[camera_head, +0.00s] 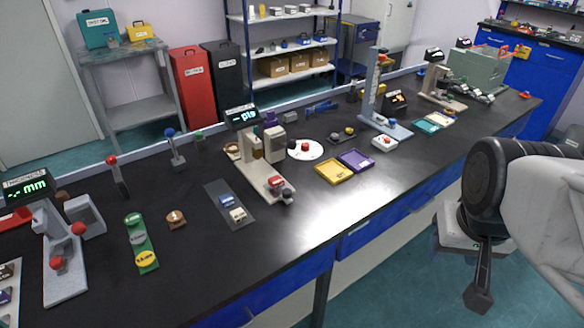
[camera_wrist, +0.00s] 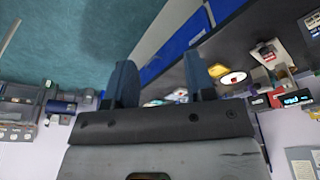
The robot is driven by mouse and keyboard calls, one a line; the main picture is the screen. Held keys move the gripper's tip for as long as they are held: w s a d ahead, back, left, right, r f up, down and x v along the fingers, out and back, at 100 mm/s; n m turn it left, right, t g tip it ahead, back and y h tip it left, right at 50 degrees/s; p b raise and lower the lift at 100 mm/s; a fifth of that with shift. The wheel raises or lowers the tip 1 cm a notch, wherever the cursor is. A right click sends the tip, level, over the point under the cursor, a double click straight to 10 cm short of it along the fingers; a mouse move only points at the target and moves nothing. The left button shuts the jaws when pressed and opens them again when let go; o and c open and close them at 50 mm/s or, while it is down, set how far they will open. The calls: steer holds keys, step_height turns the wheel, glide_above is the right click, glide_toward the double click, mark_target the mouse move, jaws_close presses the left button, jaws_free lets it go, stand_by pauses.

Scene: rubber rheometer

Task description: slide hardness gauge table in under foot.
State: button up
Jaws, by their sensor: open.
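The instrument with a lit "pts" display (camera_head: 241,116), which I take as the hardness gauge, stands mid-bench in the head view. Its beige base (camera_head: 257,178) runs toward the bench's front edge. A red-topped part (camera_head: 275,183) sits near the front end of the base, apart from the upright head (camera_head: 272,142). I cannot make out the foot clearly. My gripper (camera_head: 479,293) hangs off the bench's front edge at right, well away from the gauge. In the wrist view my gripper (camera_wrist: 160,78) has its two fingers apart, with nothing between them.
A grey mat (camera_head: 228,205) with small blocks lies left of the gauge. A white disc (camera_head: 305,150), a yellow tray (camera_head: 335,172) and a purple tray (camera_head: 356,160) lie right of it. The thickness gauge (camera_head: 62,255) stands far left. Bare bench lies in front.

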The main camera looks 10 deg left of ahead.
steer(key=shift+w+a, duration=0.2)
steer(key=shift+w, duration=0.3)
steer(key=shift+c, duration=0.3)
steer(key=t, duration=0.2)
glide_above(287, 191)
steer(key=s, duration=0.3)
step_height(287, 191, down, 15)
steer(key=shift+s+r, duration=0.15)
steer(key=shift+s, duration=0.05)
steer(key=shift+x, duration=3.85)
steer(key=shift+c, duration=0.3)
